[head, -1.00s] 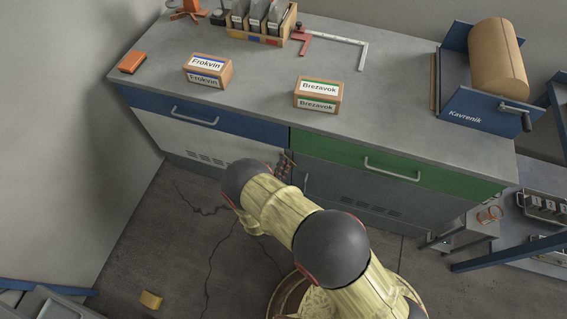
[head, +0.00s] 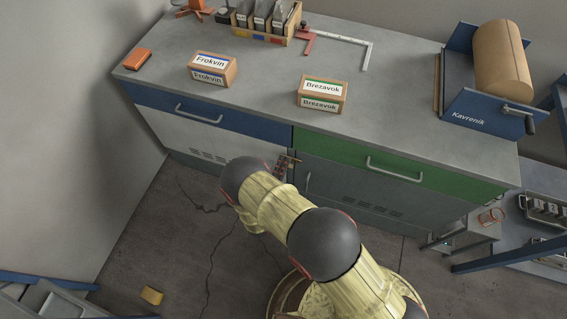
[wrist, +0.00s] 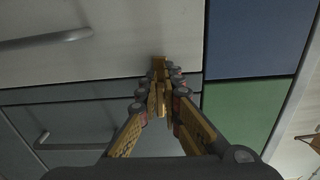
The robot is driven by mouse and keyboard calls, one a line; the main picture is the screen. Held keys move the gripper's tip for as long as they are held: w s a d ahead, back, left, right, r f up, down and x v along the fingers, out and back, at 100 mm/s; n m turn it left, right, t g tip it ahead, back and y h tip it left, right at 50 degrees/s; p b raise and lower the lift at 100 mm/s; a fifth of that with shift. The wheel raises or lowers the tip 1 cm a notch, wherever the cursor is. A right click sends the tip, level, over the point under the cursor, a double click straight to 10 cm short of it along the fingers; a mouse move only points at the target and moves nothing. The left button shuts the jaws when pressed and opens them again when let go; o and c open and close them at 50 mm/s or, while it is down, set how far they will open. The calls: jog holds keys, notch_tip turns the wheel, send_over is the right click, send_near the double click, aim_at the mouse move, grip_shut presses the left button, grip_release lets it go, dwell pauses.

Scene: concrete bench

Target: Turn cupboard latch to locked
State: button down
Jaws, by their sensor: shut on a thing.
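The cupboard has a white door (head: 170,131) on the left and a grey door (head: 345,182) on the right. In the wrist view the white door (wrist: 110,60) is at the top and the grey door (wrist: 80,120) below. The brass-coloured latch (wrist: 158,64) is at the seam between them, partly hidden by my fingers; its visible end reaches over the white door, across the seam. My gripper (wrist: 161,98) is shut on the latch. In the head view my gripper (head: 287,162) is small at the seam, partly behind my arm, and the latch cannot be made out.
A blue drawer (head: 155,101) and a green drawer (head: 330,153) are above the doors. The bench top holds a Frokvin box (head: 212,70), a Brezavok box (head: 322,95) and a Kavrenik roll holder (head: 470,115). A yellow block (head: 152,295) lies on the floor.

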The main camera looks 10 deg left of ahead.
jog(key=shift+a+f+n, duration=0.1)
jog(key=shift+f+n, duration=0.05)
jog(key=shift+n, duration=0.25)
jog(key=c, duration=2)
grip_release()
jog(key=shift+o, duration=0.2)
jog(key=shift+s, duration=0.1)
jog(key=s, duration=1.1)
jog(key=shift+s+a, duration=0.4)
